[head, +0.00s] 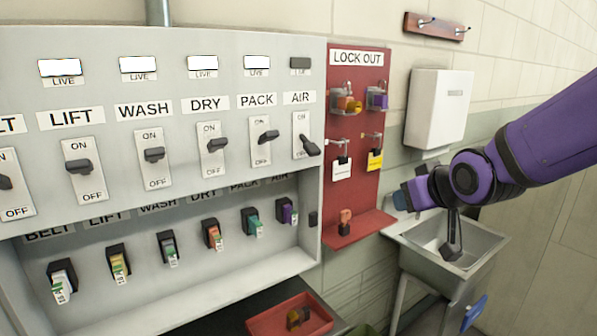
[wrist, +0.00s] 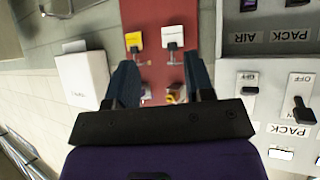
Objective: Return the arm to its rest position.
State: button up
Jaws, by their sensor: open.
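My purple arm reaches in from the right in the head view. My gripper (head: 404,197) is in front of the sink area, just right of the red LOCK OUT board (head: 352,205). In the wrist view my gripper (wrist: 162,82) has its two dark blue fingers wide apart with nothing between them. The red board (wrist: 166,15) shows beyond and between the fingers, hanging a yellow tag (wrist: 133,40) and a white tag (wrist: 172,37).
A grey switch panel (head: 225,85) fills the left; its AIR lever (head: 309,146) points down and its AIR lamp (head: 300,63) is dark. A sink (head: 480,243) and white dispenser (head: 438,105) stand right. A red tray (head: 262,323) lies below.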

jog(key=s+d+r+m+g, duration=0.1)
jog(key=s+d, duration=0.1)
jog(key=s, duration=0.5)
jog(key=s+d+r+m+g+h, duration=0.1)
jog(key=s+d+r+g, duration=0.1)
jog(key=s, duration=0.5)
jog(key=s+d+r+m+g+h, duration=0.1)
jog(key=s+d, duration=0.3)
jog(key=s, duration=0.4)
jog(key=shift+d+r+g, duration=0.25)
jog(key=shift+r+g, duration=0.3)
jog(key=shift+g, duration=0.15)
